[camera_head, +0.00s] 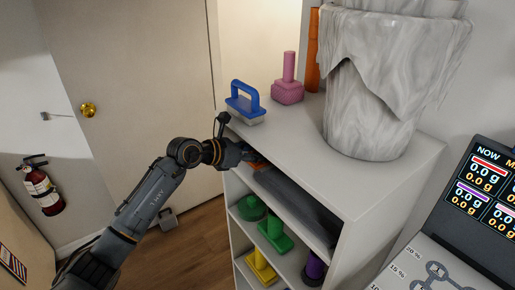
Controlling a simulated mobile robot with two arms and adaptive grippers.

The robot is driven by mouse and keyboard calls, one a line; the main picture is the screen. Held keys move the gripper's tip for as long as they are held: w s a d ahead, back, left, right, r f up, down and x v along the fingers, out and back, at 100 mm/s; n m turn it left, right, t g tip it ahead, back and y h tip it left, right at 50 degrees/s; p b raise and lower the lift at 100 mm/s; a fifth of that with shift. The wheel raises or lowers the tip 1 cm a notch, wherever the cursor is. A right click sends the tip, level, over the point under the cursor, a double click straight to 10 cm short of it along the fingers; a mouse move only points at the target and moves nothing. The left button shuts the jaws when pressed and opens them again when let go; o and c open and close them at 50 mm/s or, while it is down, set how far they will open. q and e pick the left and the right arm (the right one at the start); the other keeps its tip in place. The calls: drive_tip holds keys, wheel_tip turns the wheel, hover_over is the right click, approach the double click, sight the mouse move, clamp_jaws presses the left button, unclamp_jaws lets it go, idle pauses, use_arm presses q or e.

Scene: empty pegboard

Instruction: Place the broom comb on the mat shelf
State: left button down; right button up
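My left gripper (247,154) reaches in from the left to the open front of the white shelf unit's upper compartment. Its fingertips are mostly hidden by the wrist and the shelf edge, so I cannot tell whether they are open or shut. A small orange piece (258,162) shows right at the fingertips; I cannot tell whether it is the broom comb or whether it is held. A dark grey mat-like item (296,203) lies in that compartment, just right of the orange piece. My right gripper is not in view.
On the shelf top (290,128) stand a blue-handled brush (243,98), a pink handled block (288,84), a tall orange item (313,50) and a big marbled vessel (372,100). Green (275,236), yellow (261,268) and purple (315,268) items fill lower compartments. A display (490,190) stands right.

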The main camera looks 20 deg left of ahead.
use_arm(q)
drive_tip(key=shift+s+a+r, duration=0.1)
drive_tip(key=shift+s+a, duration=0.05)
drive_tip(key=shift+a, duration=0.05)
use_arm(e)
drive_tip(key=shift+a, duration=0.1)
use_arm(q)
drive_tip(key=c, duration=0.8)
unclamp_jaws()
drive_tip(key=shift+d+f, duration=0.1)
drive_tip(key=shift+f, duration=0.1)
drive_tip(key=shift+o, duration=0.2)
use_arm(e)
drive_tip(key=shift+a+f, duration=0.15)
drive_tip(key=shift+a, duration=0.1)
use_arm(q)
drive_tip(key=shift+r, duration=0.15)
drive_tip(key=shift+s+a, duration=0.1)
drive_tip(key=shift+a, duration=0.1)
drive_tip(key=b+v, duration=0.3)
drive_tip(key=v, duration=0.8)
drive_tip(key=shift+s+a+r+b, duration=0.15)
drive_tip(key=shift+s+b, duration=0.1)
drive_tip(key=shift+b, duration=0.1)
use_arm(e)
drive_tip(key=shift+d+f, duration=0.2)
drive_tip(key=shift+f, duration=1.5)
